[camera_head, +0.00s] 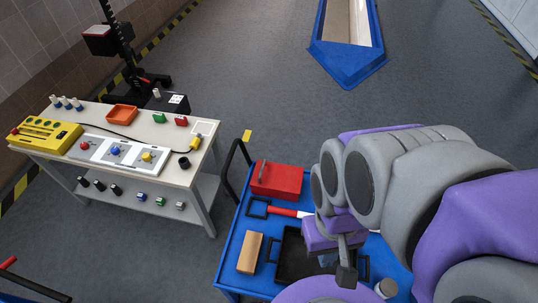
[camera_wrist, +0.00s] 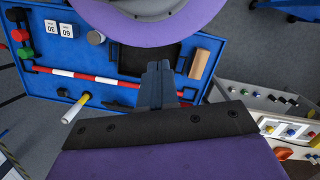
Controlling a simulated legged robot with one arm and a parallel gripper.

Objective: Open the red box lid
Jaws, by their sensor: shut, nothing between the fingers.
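The red box (camera_head: 278,179) sits at the far left corner of the blue cart (camera_head: 233,250). Its lid looks closed, and a grey handle (camera_head: 262,171) stands on its top left. My gripper (camera_head: 346,274) is over the cart, to the right of and nearer than the box, apart from it. In the wrist view my gripper (camera_wrist: 158,72) is shut, with its dark fingers together and nothing between them. I cannot make out the red box in the wrist view. My arm covers the right part of the cart in the head view.
A black tray (camera_head: 290,262), a wooden block (camera_head: 249,253) and a red-white bar (camera_head: 285,211) lie on the cart. Weights (camera_wrist: 66,30) and dumbbells show in the wrist view. A white workbench (camera_head: 180,165) stands to the left. Grey floor separates it from the cart.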

